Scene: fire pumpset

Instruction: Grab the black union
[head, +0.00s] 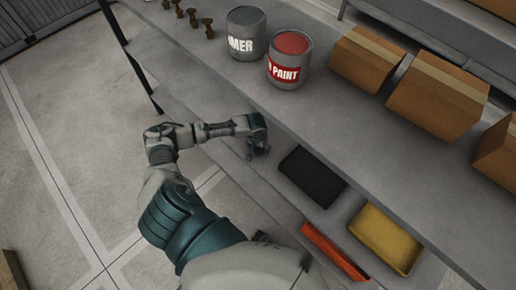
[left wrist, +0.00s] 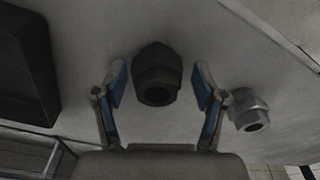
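The black union (left wrist: 157,76) is a dark, hex-sided fitting with a round opening, on a grey shelf surface in the left wrist view. My left gripper (left wrist: 160,78) is open, with one blue-padded finger on each side of the union. Gaps show between the union and both fingers. In the head view the left gripper (head: 258,148) is low at the lower shelf, left of the black tray, and the union cannot be made out clearly there. A lighter grey union (left wrist: 248,110) sits just right of the right finger. My right gripper is not in view.
On the lower shelf are a black tray (head: 312,177), a yellow tray (head: 386,238) and an orange tray (head: 333,252). The upper shelf (head: 330,128) overhangs them, with paint cans (head: 289,62), cardboard boxes (head: 437,95) and several small brass-coloured parts (head: 193,17).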

